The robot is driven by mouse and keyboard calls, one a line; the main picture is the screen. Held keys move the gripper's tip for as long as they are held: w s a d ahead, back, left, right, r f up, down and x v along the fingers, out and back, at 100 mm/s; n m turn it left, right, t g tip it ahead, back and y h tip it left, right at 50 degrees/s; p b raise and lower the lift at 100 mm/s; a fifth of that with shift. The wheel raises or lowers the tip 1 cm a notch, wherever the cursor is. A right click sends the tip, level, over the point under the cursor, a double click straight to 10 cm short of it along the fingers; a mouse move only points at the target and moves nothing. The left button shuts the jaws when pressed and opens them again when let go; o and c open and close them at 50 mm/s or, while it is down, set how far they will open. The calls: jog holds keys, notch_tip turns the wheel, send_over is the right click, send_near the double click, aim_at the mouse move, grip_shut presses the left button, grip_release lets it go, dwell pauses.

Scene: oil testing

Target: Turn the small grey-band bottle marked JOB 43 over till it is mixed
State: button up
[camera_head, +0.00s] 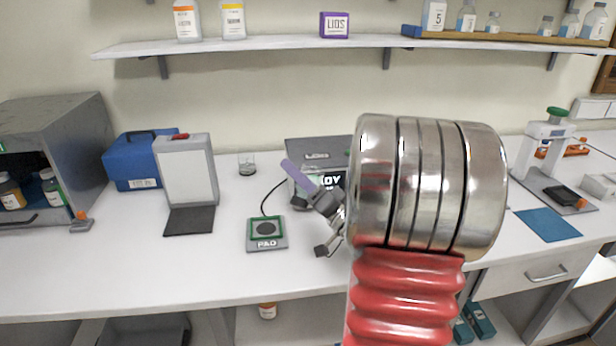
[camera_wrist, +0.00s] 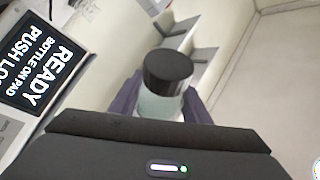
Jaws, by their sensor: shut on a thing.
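My gripper (camera_head: 312,205) is raised over the bench, in front of the grey machine, with one purple finger showing in the head view. In the wrist view my gripper (camera_wrist: 160,102) is shut on a small bottle (camera_wrist: 160,104) with a black cap (camera_wrist: 168,68) and a pale, clear body. The bottle's label and band are hidden, so I cannot read a job number. In the head view the bottle cannot be made out behind my arm.
A pad (camera_head: 266,234) marked PAD lies on the bench left of my gripper. The grey machine (camera_head: 308,148) stands behind; its screen (camera_wrist: 38,52) reads READY, BOTTLE ON PAD. Several bottles line the shelf.

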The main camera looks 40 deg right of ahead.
jog(key=shift+m+g+h, duration=0.4)
jog(key=shift+m+g, duration=0.15)
jog(key=shift+m, duration=1.1)
jog(key=shift+m+g+h, duration=0.4)
jog(key=shift+m+g, duration=0.15)
jog(key=shift+m, duration=1.1)
jog(key=shift+m+g+y, duration=0.15)
jog(key=shift+m+g, duration=0.5)
jog(key=shift+m, duration=0.9)
jog(key=shift+m+g+y, duration=0.15)
jog(key=shift+m+g, duration=0.5)
jog(key=shift+m, duration=0.9)
jog(key=shift+m+g+y, duration=0.45)
jog(key=shift+m+y, duration=0.1)
jog(key=shift+m, duration=0.7)
jog(key=shift+m+g+y, duration=0.45)
jog(key=shift+m+y, duration=0.1)
jog(key=shift+m, duration=0.7)
jog(key=shift+m+g+y, duration=0.7)
jog(key=shift+m+y, duration=0.8)
jog(key=shift+m, duration=0.9)
jog(key=shift+w+a, duration=0.1)
